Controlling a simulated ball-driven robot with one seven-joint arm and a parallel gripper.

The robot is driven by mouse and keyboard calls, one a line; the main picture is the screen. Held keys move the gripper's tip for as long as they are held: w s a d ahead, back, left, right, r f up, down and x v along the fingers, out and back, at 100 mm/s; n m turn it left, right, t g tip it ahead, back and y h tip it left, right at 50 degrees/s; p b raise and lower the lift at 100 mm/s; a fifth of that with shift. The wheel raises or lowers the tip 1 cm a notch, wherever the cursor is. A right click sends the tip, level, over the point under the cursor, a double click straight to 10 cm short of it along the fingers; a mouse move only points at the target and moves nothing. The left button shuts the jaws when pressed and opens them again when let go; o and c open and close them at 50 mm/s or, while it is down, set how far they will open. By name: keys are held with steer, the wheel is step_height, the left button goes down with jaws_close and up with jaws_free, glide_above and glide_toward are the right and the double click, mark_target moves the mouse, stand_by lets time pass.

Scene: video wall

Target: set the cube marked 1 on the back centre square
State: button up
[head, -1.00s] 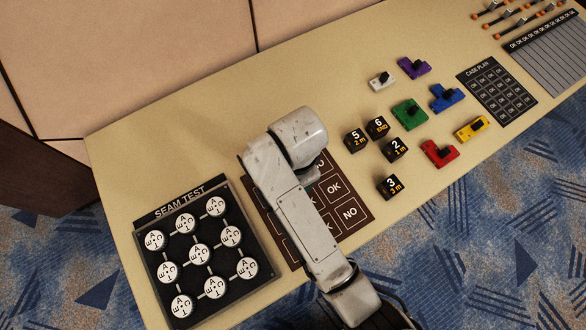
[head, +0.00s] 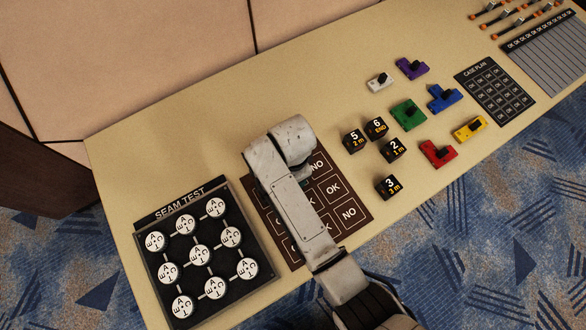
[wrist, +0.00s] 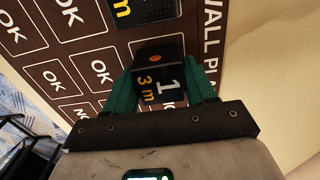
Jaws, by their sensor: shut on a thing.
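In the wrist view, the cube marked 1 (wrist: 160,84) is black with a white 1, "3 m" in yellow and an orange dot. My gripper (wrist: 165,88) is shut on it, with one green finger on each side. The dark wall plan board (wrist: 72,46) lies below, its title running down the right side. The held cube covers part of the board near that title; whether it touches the board cannot be told. In the head view, the board (head: 350,213) is partly covered by my arm, which hides my gripper and the held cube.
Another dark cube (wrist: 146,12) stands on the board close to the held one. Cubes 5 (head: 354,141), 6 (head: 376,127), 2 (head: 393,150) and 3 (head: 388,187) stand right of the board. The seam test panel (head: 148,262) is to the left. Bare tabletop (head: 220,125) lies behind.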

steer(key=shift+f, duration=0.1)
steer(key=o, duration=1.1)
steer(key=shift+c, duration=0.2)
step_height(320, 180, up, 12)
